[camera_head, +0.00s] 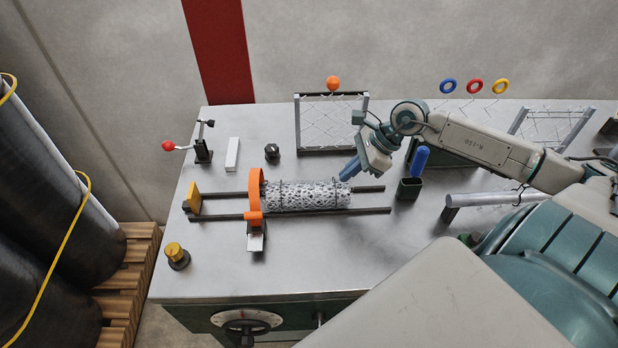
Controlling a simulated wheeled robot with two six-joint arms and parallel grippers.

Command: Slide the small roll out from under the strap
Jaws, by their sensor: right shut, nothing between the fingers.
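The small roll (305,196) is a grey-white mesh cylinder lying on two dark parallel rails. The orange strap (254,191) stands as a loop around the roll's left end. My right gripper (346,173) is shut and empty, its fingertips by the roll's right end; I cannot tell whether they touch it. My left gripper is not in view.
A yellow stop (193,196) sits at the rails' left end. A dark green cup (409,188) and a blue-handled tool (420,160) stand right of the rails. A framed mesh panel (331,122) stands behind.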

